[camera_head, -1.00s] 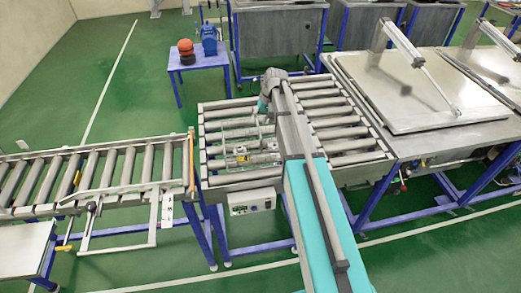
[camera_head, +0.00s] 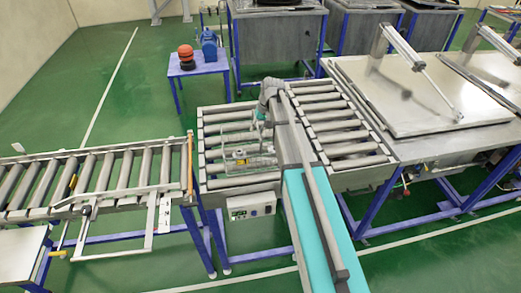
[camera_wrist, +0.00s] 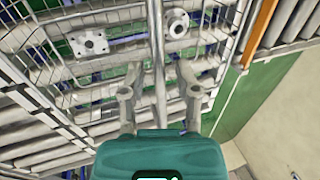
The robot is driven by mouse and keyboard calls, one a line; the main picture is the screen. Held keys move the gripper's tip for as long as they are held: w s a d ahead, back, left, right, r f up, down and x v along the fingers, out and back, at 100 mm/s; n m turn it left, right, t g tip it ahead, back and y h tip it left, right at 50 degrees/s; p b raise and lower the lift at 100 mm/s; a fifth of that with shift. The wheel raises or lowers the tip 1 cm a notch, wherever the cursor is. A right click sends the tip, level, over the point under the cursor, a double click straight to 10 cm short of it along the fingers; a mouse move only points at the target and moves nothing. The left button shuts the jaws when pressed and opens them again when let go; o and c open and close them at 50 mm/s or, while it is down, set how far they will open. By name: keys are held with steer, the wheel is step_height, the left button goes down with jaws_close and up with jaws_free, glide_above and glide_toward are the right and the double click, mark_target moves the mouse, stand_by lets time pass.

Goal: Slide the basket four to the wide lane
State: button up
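A wire basket (camera_head: 236,166) sits on the left roller lane (camera_head: 214,128) of the roller table, partly hidden by my arm. The wrist view shows the basket's wire mesh (camera_wrist: 35,55) from above, with a square flanged metal part (camera_wrist: 89,43) and a round flanged part (camera_wrist: 177,22) inside it. My gripper (camera_wrist: 160,95) is open, with a finger on each side of a thin bar of the basket. I cannot tell whether either finger touches the bar. In the head view my gripper (camera_head: 262,118) is small, at the basket's right side. No basket number is readable.
A second roller lane (camera_head: 335,125) lies to the right, with no basket on it. A separate roller conveyor (camera_head: 100,180) is at the left, with an orange bar (camera_head: 190,160) at its end. A steel lid table (camera_head: 400,90) stands at the right.

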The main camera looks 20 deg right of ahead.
jaws_close()
steer(key=shift+w, duration=0.2)
steer(key=shift+w+d, duration=0.15)
steer(key=shift+w, duration=1.75)
steer(key=shift+w+d, duration=0.15)
steer(key=shift+w, duration=1.85)
steer(key=w, duration=0.7)
steer(key=shift+w+d, duration=0.3)
steer(key=shift+w, duration=0.25)
steer(key=w, duration=0.7)
steer(key=shift+w+d, duration=0.3)
stand_by(0.5)
steer(key=shift+w, duration=0.15)
stand_by(0.3)
